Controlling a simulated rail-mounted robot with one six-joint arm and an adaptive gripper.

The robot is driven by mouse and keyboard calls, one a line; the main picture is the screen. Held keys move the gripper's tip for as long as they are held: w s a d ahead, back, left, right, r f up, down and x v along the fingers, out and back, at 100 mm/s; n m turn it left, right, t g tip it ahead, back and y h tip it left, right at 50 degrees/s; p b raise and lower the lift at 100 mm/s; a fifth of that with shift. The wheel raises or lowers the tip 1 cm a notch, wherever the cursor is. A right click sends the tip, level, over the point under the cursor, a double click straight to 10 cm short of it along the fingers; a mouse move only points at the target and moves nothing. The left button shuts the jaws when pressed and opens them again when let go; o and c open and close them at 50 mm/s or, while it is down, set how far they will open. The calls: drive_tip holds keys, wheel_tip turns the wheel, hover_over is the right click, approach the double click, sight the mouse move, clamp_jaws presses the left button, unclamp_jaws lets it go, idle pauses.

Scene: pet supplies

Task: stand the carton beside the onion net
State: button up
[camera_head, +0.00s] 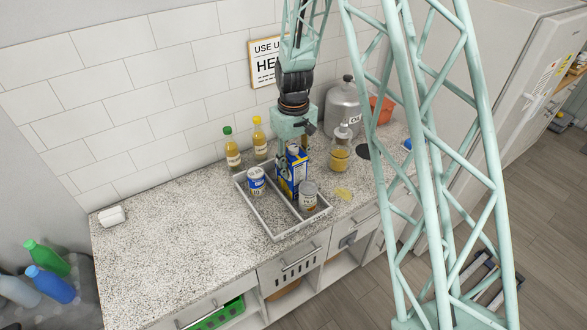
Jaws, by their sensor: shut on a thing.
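A blue and yellow carton (288,184) stands upright in or just above a light divided tray (262,222) on the counter. My gripper (294,150) points down from above and is shut on the carton's top. Its fingers are small and partly hidden here. I cannot clearly make out an onion net. A small flat yellow thing (343,193) lies on the counter just right of the tray, too small to name.
A blue and white can (256,180) and a grey can (308,196) are in the tray, flanking the carton. Two yellow bottles (233,155) stand behind. The left counter (165,235) is mostly clear.

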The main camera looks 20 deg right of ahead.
sight(294, 148)
drive_tip(key=shift+f, duration=0.55)
drive_tip(key=o, duration=1.3)
drive_tip(key=shift+r, duration=0.2)
drive_tip(key=shift+r, duration=5.95)
